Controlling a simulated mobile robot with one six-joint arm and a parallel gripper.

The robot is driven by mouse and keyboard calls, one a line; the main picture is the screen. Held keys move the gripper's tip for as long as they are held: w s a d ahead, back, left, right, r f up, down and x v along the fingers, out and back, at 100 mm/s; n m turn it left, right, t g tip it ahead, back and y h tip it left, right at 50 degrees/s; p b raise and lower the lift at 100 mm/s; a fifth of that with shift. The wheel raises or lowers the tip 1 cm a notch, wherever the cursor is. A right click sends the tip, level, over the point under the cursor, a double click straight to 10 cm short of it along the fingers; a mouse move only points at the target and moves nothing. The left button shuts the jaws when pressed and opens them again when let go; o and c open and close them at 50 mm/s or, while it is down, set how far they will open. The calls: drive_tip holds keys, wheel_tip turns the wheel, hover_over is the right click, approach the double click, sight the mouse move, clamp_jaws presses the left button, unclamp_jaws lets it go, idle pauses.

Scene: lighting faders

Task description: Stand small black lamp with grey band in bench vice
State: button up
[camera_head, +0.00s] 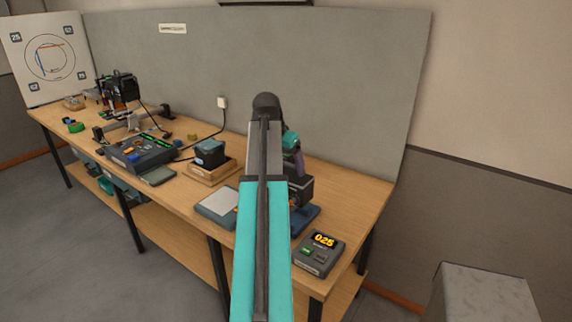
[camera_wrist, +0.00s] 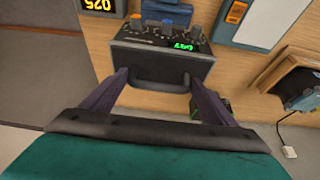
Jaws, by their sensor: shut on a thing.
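In the wrist view my gripper (camera_wrist: 160,84) has its two purple fingers against the near end of a black box (camera_wrist: 150,62) with knobs and a green display. It is shut on that box. In the head view the box (camera_head: 299,189) shows just right of my arm, over a blue base (camera_head: 306,217). The blue base may be the bench vice, but my arm and the box cover much of it. I cannot pick out a small black lamp with a grey band for certain. Whether the box touches the blue base is unclear.
A unit showing 025 (camera_head: 319,254) stands at the bench's front right. A pale plate (camera_head: 216,205) lies left of my arm. Farther left are a wooden tray (camera_head: 207,176) holding a dark blue-topped block and a fader console (camera_head: 138,154). A grey wall panel (camera_head: 330,60) stands behind.

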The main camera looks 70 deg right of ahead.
sight(286, 172)
drive_tip(key=shift+f+b, duration=0.95)
drive_tip(key=shift+f, duration=0.45)
drive_tip(key=shift+a+f, duration=0.1)
drive_tip(key=shift+f, duration=0.1)
idle(0.7)
drive_tip(key=shift+f, duration=1.75)
idle(2.3)
drive_tip(key=o, duration=1.3)
drive_tip(key=shift+a+f, duration=0.1)
drive_tip(key=shift+f, duration=0.05)
